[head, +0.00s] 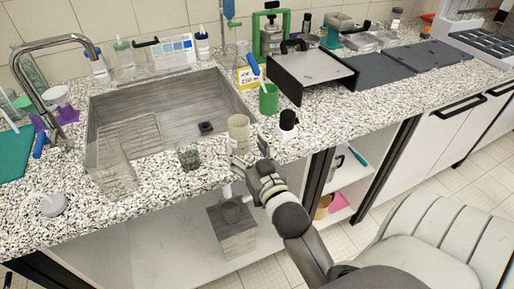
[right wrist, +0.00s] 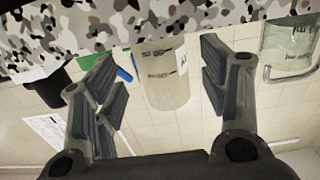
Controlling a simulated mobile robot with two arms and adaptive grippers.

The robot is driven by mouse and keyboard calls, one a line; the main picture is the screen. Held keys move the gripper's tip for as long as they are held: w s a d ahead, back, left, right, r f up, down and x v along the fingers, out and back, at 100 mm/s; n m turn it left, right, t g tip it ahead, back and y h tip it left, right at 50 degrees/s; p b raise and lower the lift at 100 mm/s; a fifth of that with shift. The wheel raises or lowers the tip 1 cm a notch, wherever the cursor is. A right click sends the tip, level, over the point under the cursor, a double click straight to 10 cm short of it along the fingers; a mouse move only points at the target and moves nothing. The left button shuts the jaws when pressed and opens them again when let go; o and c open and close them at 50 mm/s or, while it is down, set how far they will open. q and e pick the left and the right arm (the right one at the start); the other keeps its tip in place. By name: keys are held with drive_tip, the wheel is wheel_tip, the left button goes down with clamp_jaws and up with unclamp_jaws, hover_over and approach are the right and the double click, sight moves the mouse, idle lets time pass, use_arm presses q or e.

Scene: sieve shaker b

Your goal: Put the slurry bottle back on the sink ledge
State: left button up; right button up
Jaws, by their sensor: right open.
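A cream, cloudy cylindrical bottle (head: 238,132), seemingly the slurry bottle, stands upright on the speckled counter at the sink's front right corner. In the right wrist view the bottle (right wrist: 167,80) appears upside down, with a small label, in the gap between my fingers. My right gripper (head: 247,163) is open at the counter's front edge, close to the bottle; its fingers (right wrist: 161,82) show no contact with it. How far the bottle reaches between them is unclear. The ledge (head: 218,62) behind the sink (head: 165,90) carries several bottles. My left gripper is not in view.
A bottle with a black cap (head: 288,121) and a green cup (head: 268,98) stand right of the bottle. A small glass beaker (head: 189,157) and a larger glass vessel (head: 112,172) stand left. A tall tap (head: 52,45) rises at the sink's left.

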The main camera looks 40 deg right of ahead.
drive_tip(key=v, duration=0.7)
drive_tip(key=shift+s+b, duration=0.15)
drive_tip(key=shift+b, duration=0.3)
